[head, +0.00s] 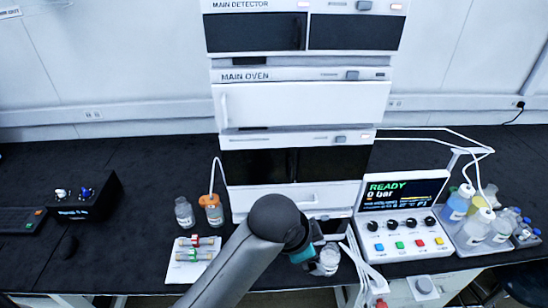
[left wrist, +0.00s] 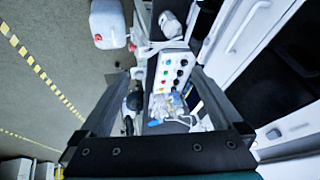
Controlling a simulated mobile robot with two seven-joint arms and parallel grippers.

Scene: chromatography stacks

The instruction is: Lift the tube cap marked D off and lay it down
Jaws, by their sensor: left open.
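No cap with a readable D shows in either view. In the head view a white tray (head: 172,272) on the bench, left of my arm, holds small tubes with red and green parts (head: 195,241); any letters are too small to read. My left gripper (head: 303,254) is mostly hidden behind its own wrist, beside a clear jar (head: 327,261) in front of the white stack. In the left wrist view my left gripper (left wrist: 157,75) has its two dark fingers wide apart, with nothing between them. My right gripper is in neither view.
The control box (head: 400,236) with its READY screen stands right of my left gripper. Capped bottles (head: 478,228) stand in a tray at far right. Two small bottles (head: 184,212) (head: 211,210) stand behind the white tray.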

